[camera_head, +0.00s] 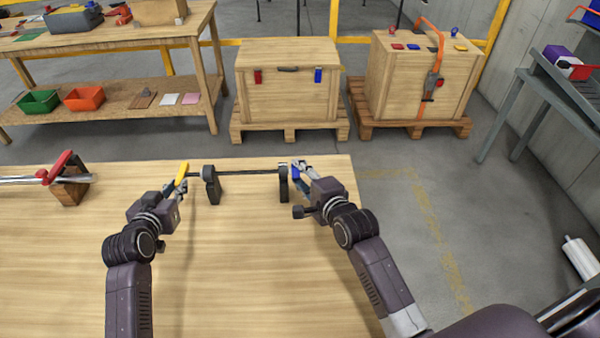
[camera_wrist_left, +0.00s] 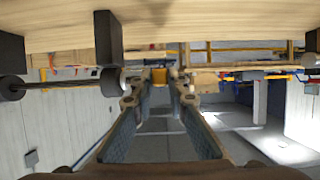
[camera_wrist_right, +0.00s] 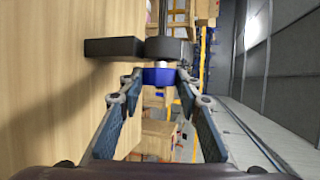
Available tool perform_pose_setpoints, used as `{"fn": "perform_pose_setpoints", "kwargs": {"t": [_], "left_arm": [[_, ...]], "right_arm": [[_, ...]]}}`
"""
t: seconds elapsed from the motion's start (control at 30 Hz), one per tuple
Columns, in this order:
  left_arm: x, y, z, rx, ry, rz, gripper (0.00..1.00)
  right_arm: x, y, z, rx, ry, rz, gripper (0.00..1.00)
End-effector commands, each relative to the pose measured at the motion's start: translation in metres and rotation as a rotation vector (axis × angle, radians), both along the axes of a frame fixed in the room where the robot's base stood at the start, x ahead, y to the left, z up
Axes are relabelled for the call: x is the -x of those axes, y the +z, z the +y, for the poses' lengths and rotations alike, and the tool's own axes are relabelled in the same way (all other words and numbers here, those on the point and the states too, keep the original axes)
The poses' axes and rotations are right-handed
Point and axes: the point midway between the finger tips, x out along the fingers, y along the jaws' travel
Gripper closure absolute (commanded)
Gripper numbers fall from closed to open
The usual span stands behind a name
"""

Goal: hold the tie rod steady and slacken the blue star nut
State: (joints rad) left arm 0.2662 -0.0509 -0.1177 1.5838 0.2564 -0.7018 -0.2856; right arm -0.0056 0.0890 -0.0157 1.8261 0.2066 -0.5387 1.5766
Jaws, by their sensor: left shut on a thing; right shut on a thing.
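The dark tie rod (camera_head: 248,172) lies level across two dark upright supports, the left one (camera_head: 212,187) and the right one (camera_head: 283,184), on the wooden bench. A yellow piece (camera_head: 182,171) is at the rod's left end. My left gripper (camera_head: 179,182) is shut on this yellow piece, which shows between the fingertips in the left wrist view (camera_wrist_left: 160,76). The blue star nut (camera_wrist_right: 159,76) is at the rod's right end, just outside the right support. My right gripper (camera_head: 299,169) is shut on it; the fingers partly cover it in the head view (camera_head: 296,173).
A red-handled tool (camera_head: 60,165) on a wooden block (camera_head: 70,190) stands at the bench's left. The bench top (camera_head: 230,270) is clear between my arms. Its right edge lies just beyond my right gripper. Wooden crates (camera_head: 287,80) on pallets stand on the floor behind.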

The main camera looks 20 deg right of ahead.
Motion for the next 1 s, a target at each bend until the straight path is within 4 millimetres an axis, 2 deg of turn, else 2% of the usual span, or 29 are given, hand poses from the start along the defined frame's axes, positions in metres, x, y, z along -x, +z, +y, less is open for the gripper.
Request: {"fn": "perform_pose_setpoints", "kwargs": {"t": [0.67,0.7,0.87,1.0], "left_arm": [[0.0006,-0.0009,-0.0019,0.000,-0.004,0.002,1.00],[0.0006,-0.0009,-0.0019,0.001,-0.004,0.002,1.00],[0.0006,-0.0009,-0.0018,0.000,-0.003,0.002,1.00],[0.0006,-0.0009,-0.0015,0.000,-0.003,0.002,1.00]], "right_arm": [[0.0013,-0.0020,0.0017,0.020,0.000,-0.062,0.93],[0.0013,-0.0020,0.0017,0.020,0.000,-0.062,0.68],[0.0012,-0.0017,0.0012,0.020,-0.001,-0.062,0.51],[0.0011,-0.0015,0.0007,0.020,-0.001,-0.063,0.51]]}}
